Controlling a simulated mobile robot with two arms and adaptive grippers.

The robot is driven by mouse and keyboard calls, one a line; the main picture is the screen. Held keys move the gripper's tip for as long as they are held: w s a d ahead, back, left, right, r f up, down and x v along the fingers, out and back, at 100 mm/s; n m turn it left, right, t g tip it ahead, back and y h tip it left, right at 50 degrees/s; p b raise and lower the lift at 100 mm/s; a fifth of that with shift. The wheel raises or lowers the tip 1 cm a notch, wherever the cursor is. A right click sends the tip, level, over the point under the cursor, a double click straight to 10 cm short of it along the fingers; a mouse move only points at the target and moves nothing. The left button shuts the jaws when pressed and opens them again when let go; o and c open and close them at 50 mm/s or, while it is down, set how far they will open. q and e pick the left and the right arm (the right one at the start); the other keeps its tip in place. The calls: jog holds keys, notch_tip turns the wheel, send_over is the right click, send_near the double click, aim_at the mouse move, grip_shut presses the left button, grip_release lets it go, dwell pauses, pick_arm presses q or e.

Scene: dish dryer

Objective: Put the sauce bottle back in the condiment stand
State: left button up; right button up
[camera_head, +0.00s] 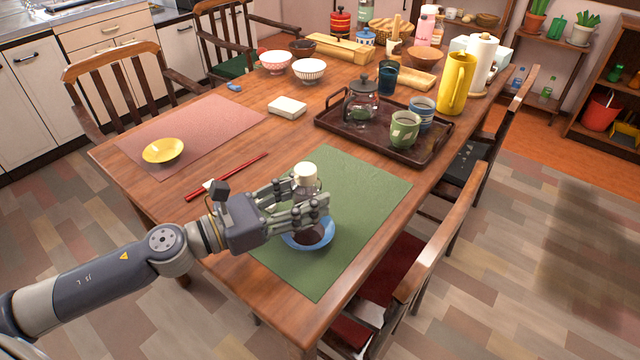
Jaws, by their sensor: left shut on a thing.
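The sauce bottle (305,174) shows a cream-white cap and a little of its body above the fingers. My left gripper (307,206) is shut on it, and the fingers hide most of the body. The bottle is upright, above or just behind a small blue dish (329,239) with something dark in it. I cannot tell whether the bottle touches the dish or mat. I cannot clearly pick out the condiment stand; several small containers, including a red one (340,24) and a blue-and-white jar (367,42), stand at the table's far end. My right gripper is not in view.
The green mat (365,190) lies under the dish. Behind it, a dark tray (432,150) holds a glass pot and cups. A tall yellow pitcher (457,84) stands at the right.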

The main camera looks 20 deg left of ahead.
pick_arm(q)
jog(key=w, duration=0.6)
jog(key=shift+w+f+p, duration=0.2)
jog(key=shift+w+p, duration=0.05)
jog(key=shift+p, duration=0.05)
jog(key=shift+w+d+f, duration=0.1)
jog(key=shift+w, duration=0.45)
jog(key=shift+w+f, duration=0.1)
jog(key=shift+f, duration=0.15)
jog(key=shift+f+b, duration=0.65)
jog(key=shift+f, duration=0.9)
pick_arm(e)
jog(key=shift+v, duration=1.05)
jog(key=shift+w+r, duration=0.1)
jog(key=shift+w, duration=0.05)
pick_arm(q)
jog(key=shift+f, duration=0.15)
jog(key=o, duration=1.2)
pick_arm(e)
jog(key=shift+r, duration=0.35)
